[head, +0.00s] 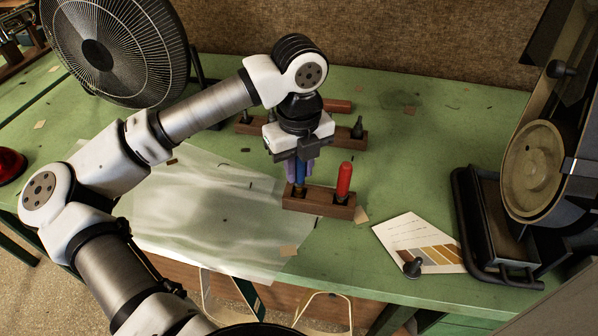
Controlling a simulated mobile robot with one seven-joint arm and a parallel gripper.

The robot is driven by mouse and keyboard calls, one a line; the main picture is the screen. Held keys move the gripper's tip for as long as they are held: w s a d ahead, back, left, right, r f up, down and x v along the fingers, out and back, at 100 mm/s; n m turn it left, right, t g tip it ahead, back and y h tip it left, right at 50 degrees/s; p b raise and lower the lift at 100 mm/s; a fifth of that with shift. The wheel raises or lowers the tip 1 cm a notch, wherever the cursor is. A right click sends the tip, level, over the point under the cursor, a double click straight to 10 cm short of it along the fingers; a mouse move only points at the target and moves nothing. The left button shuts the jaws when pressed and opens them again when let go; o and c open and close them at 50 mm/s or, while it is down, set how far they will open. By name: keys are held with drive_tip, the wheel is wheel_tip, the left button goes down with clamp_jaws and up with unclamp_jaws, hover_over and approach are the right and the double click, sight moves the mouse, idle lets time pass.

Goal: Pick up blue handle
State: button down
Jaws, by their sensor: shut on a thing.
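The blue handle (300,172) stands upright in the left part of a small wooden block (318,207) near the table's front. My gripper (300,168) points down over it and is shut on the blue handle, with its fingers on either side. The handle's lower end is at the block's left hole; I cannot tell whether it is still inside. The handle's top is hidden by my gripper.
A red handle (344,180) stands in the same block, just right of my gripper. A second wooden block (352,140) with dark pieces lies behind. A colour card (420,243) lies right, before a machine (540,170). A fan (115,50) stands back left. A translucent sheet (200,215) covers the left front.

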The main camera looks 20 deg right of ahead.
wheel_tip(320, 180, up, 18)
drive_tip(key=b, duration=0.2)
drive_tip(key=shift+r, duration=0.1)
